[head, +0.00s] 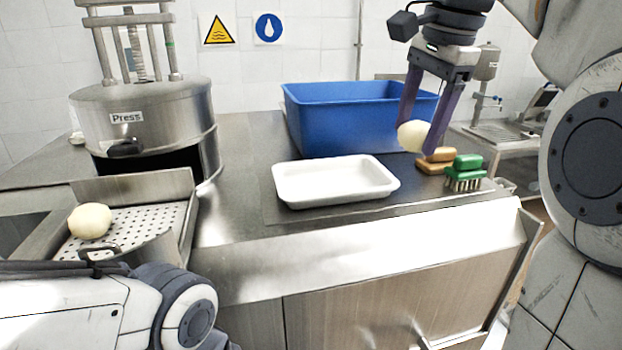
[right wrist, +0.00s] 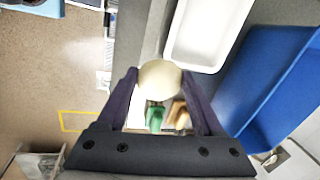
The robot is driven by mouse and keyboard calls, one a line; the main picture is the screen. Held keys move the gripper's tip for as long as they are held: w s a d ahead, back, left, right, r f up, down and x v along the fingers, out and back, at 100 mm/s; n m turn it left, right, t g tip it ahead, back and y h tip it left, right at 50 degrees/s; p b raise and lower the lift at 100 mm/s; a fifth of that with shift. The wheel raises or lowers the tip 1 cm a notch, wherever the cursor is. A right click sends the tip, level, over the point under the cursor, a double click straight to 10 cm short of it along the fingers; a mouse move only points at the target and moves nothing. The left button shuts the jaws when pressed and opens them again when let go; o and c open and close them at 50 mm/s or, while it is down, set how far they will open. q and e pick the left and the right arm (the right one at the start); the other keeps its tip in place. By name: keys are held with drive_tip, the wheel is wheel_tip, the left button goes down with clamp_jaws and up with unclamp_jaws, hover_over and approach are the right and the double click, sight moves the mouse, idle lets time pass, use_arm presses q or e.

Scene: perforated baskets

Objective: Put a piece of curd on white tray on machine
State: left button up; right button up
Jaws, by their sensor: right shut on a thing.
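My right gripper (head: 422,140) is shut on a pale round piece of curd (head: 412,136) and holds it in the air, to the right of the white tray. The curd also shows between the fingers in the right wrist view (right wrist: 159,78). The white tray (head: 334,203) lies empty on the steel counter; its edge also shows in the right wrist view (right wrist: 190,62). A second pale curd ball (head: 90,221) sits on a perforated plate at the left. The press machine (head: 150,112) stands at the back left. My left gripper is not in view.
A blue bin (head: 345,120) stands behind the tray. A green brush (head: 465,172) and a wooden-backed brush (head: 436,160) lie at the counter's right end. Bare counter (head: 237,190) lies left of the tray.

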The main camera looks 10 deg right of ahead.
drive_tip(key=w+a+f+p, duration=0.1)
drive_tip(key=w+f, duration=0.1)
drive_tip(key=w, duration=0.1)
drive_tip(key=w+a+f+p, duration=0.1)
drive_tip(key=w+a+f, duration=0.1)
drive_tip(key=w, duration=0.2)
drive_tip(key=w+a+f+p, duration=0.1)
drive_tip(key=w+f, duration=0.1)
drive_tip(key=w, duration=0.1)
drive_tip(key=shift+w+a+f, duration=0.25)
drive_tip(key=shift+f, duration=0.15)
drive_tip(key=x, duration=0.3)
drive_tip(key=shift+s+f, duration=0.3)
drive_tip(key=shift+f, duration=0.3)
drive_tip(key=o, duration=1.4)
drive_tip(key=shift+f, duration=0.1)
drive_tip(key=shift+c, duration=0.2)
drive_tip(key=shift+r, duration=0.2)
drive_tip(key=v, duration=1.2)
drive_tip(key=shift+p, duration=0.4)
